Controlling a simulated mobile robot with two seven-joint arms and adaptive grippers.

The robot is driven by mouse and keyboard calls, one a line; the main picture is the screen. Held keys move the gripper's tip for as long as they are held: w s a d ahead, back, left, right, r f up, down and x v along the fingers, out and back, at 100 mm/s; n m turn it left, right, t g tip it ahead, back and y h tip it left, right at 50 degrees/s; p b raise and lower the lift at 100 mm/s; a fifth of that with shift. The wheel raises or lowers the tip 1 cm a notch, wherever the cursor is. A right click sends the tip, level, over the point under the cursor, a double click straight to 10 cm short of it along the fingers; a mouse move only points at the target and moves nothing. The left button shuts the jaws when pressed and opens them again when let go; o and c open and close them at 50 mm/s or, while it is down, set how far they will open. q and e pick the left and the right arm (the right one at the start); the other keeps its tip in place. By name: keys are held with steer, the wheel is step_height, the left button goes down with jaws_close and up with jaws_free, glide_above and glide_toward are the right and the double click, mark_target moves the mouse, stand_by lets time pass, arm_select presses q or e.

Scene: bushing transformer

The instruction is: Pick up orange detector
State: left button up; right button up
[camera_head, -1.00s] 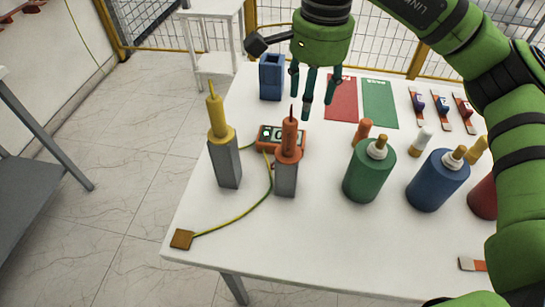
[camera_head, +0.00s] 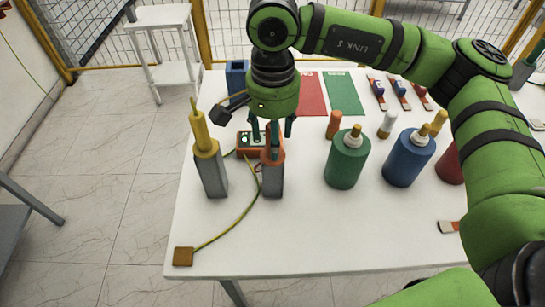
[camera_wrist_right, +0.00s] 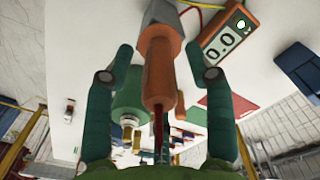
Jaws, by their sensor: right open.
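The orange detector (camera_head: 272,158) stands upright in a grey block on the white table. It also shows in the right wrist view (camera_wrist_right: 158,75), between the gripper's fingers, with its dark red tip toward the palm. My right gripper (camera_head: 270,130) is open above and around the detector's upper part, with a gap to each finger in the wrist view (camera_wrist_right: 160,80). My left gripper is not in view.
An orange meter (camera_head: 245,142) with a display lies just behind the detector, with a yellow-green wire running to a brown square (camera_head: 183,256). A green bottle (camera_head: 347,160) and a blue bottle (camera_head: 409,158) stand to the right.

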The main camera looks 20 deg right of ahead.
jaws_close()
steer(key=shift+r, duration=0.15)
